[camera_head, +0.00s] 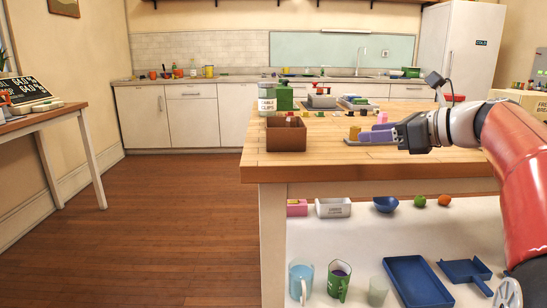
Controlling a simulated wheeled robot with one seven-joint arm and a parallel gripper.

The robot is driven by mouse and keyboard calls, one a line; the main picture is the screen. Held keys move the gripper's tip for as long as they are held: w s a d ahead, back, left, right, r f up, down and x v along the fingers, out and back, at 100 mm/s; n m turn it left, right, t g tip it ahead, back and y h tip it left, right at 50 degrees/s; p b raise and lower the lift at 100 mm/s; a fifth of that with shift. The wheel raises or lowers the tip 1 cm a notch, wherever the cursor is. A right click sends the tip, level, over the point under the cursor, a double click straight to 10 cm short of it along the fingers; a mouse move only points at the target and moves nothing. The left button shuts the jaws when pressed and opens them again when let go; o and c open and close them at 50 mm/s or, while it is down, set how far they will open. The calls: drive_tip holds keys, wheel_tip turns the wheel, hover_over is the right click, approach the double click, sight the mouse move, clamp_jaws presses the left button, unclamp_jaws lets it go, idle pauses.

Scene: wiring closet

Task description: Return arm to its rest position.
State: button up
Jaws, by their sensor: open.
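My red and grey arm (508,150) reaches in from the right edge over the wooden island table (345,160). My gripper (366,135) points left, with its purple-tinted fingers low over or at the tabletop near the right of the island. The gripper is open. A small yellow-brown block shows just past the fingertips, and I cannot tell if it touches them. I see nothing clearly held.
A brown box (286,139) stands on the island's left corner, with a jar labelled cable clips (267,100) behind it. Several trays and small pieces lie farther back. A cardboard box (520,99) is at right. The wooden floor (180,220) at left is clear.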

drive_tip(key=s+a+f+n+g+h, duration=0.4)
drive_tip(key=s+a+f+n+h, duration=0.1)
drive_tip(key=s+a+f+n, duration=0.55)
drive_tip(key=s+d+f+n+h, duration=0.2)
drive_tip(key=s+f+n+h, duration=0.1)
drive_tip(key=s+f+n, duration=0.5)
drive_tip(key=s+d+f+n+h, duration=0.1)
drive_tip(key=s+f+n+h, duration=0.1)
drive_tip(key=s+f+n, duration=0.5)
wheel_tip(320, 180, down, 2)
drive_tip(key=shift+s+d+f+n+g+h, duration=0.2)
drive_tip(key=shift+s+d+n+g+h, duration=0.2)
drive_tip(key=shift+s, duration=0.55)
